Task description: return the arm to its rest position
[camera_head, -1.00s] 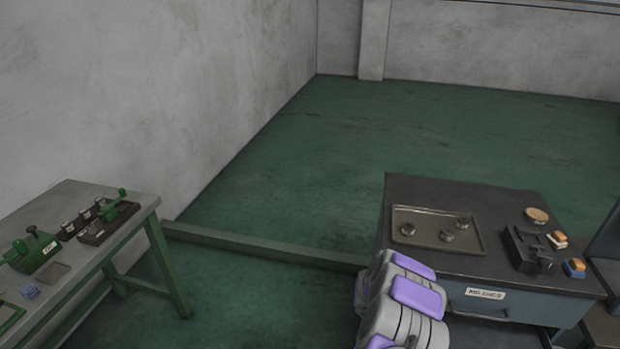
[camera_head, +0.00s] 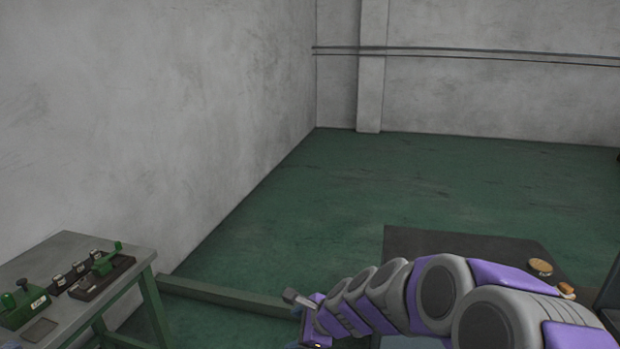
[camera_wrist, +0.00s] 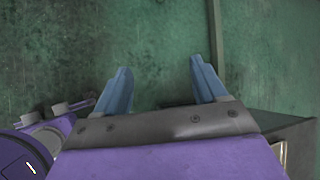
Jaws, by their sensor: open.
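My arm is purple and grey and reaches in from the lower right of the head view, bent toward the left. Its end is low in the middle of that view, where the fingers hardly show. In the wrist view my gripper (camera_wrist: 162,84) has its two blue fingers spread apart with nothing between them. Green floor (camera_wrist: 160,40) shows beyond and between the fingers.
A grey-topped table (camera_head: 70,250) with green legs and small green devices stands at left. A dark workbench (camera_head: 450,240) stands at right, largely hidden behind my arm, with a round tan object (camera_head: 540,266) on it. A low floor curb (camera_head: 225,293) runs between them. Open floor lies beyond.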

